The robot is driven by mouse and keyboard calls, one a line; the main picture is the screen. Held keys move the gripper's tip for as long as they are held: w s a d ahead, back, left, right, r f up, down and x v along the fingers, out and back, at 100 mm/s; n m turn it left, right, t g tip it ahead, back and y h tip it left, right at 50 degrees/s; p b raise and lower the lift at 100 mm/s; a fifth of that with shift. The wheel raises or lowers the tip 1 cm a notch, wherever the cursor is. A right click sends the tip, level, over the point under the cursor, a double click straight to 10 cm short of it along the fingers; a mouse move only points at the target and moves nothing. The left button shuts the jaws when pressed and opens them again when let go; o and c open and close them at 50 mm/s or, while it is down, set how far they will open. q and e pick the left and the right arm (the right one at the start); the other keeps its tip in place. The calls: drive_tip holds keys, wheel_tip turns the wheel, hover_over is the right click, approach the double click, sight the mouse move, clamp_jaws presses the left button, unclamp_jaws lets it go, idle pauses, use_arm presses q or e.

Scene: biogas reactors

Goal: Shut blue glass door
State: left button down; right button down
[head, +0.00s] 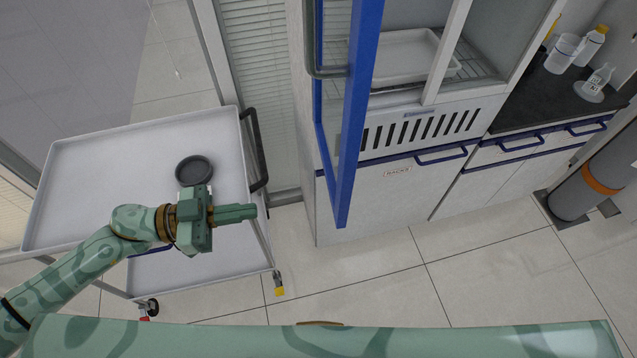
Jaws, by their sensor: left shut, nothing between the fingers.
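The blue glass door (352,115) stands swung open from a white cabinet, its blue frame edge pointing toward me. A grey bar handle (312,55) is on its left face. The open cabinet compartment to its right holds a white tray (398,55) on a wire shelf. My left gripper (252,212) is shut and empty. It is to the left of the door's lower end, apart from it, and shows over the right side of a white cart. My right gripper is not in view.
The white cart (90,165) with a dark round dish (194,170) stands at left. Drawers with blue handles (441,157) are below the compartment. Bottles (592,45) stand on a dark counter at right. A grey cylinder (600,180) stands far right. The floor (480,255) in front is clear.

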sight(337, 199)
use_arm(q)
drive_tip(key=d, duration=0.4)
drive_tip(key=w+d+p, duration=0.1)
drive_tip(key=d, duration=0.3)
drive_tip(key=w+d, duration=0.1)
drive_tip(key=d, duration=0.3)
drive_tip(key=shift+w+d+r, duration=0.1)
drive_tip(key=shift+d, duration=0.2)
drive_tip(key=shift+w+d+p, duration=0.1)
drive_tip(key=shift+d+p, duration=0.2)
drive_tip(key=shift+d, duration=0.25)
